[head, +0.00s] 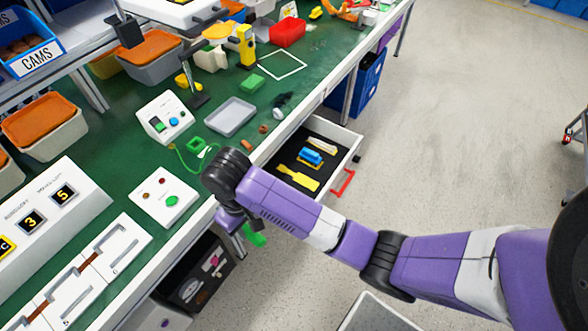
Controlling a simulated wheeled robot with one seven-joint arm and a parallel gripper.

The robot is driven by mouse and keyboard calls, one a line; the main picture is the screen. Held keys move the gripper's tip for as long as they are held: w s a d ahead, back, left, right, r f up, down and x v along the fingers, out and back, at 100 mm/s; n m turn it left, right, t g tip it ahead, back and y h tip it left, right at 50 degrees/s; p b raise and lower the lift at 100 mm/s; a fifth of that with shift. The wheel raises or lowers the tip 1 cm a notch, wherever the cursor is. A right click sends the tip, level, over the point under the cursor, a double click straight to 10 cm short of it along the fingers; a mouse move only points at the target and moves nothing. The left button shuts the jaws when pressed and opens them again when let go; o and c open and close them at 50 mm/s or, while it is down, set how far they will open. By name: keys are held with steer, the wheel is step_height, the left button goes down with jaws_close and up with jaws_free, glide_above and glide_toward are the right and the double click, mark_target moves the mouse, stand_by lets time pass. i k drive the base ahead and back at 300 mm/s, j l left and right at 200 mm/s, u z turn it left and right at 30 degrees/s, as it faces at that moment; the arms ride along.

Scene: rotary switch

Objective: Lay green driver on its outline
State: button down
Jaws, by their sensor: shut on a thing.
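My gripper (244,222) hangs below my dark wrist, just off the front edge of the green workbench. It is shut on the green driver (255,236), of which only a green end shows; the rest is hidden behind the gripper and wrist. An open drawer (343,136) with a dark lining is to the right of the wrist. A bare yellow driver-shaped outline (297,178) lies in it, apart from the held driver. Beside it, a blue object (311,157) sits on another yellow patch.
The drawer has a red handle (343,183) at its front. On the bench (110,150) stand a grey tray (230,116), a button box (165,196) and a switch panel (45,220). A bin (375,314) stands on the floor below my arm.

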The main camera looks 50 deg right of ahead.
mark_target(296, 176)
steer(key=i+l+u, duration=0.1)
steer(key=l, duration=1.85)
